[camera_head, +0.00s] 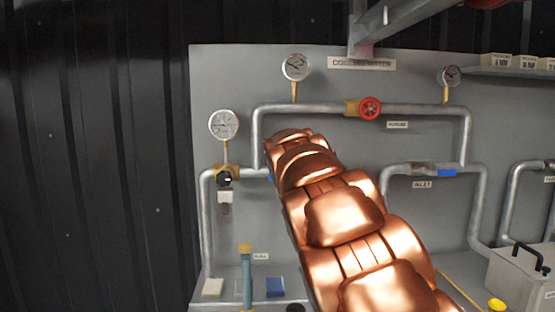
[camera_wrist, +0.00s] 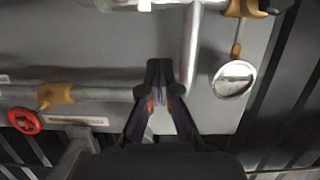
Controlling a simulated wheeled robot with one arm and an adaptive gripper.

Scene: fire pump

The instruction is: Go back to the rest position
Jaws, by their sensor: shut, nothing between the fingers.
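My gripper (camera_wrist: 160,75) shows in the wrist view, with its dark fingers drawn together at the tips and nothing visible between them. The fingers point at the grey panel and overlap a grey pipe (camera_wrist: 105,89); I cannot tell whether they touch it. In the head view, my copper-coloured arm runs from the bottom middle up toward the panel (camera_head: 340,75) and hides my gripper.
The panel carries gauges (camera_head: 223,124) (camera_head: 295,67), a red valve wheel (camera_head: 370,108), and pipes with a blue-handled inlet valve (camera_head: 446,173). A grey beam (camera_head: 400,14) crosses above. A grey box (camera_head: 520,278) stands at the lower right. Dark corrugated wall (camera_head: 90,150) lies left.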

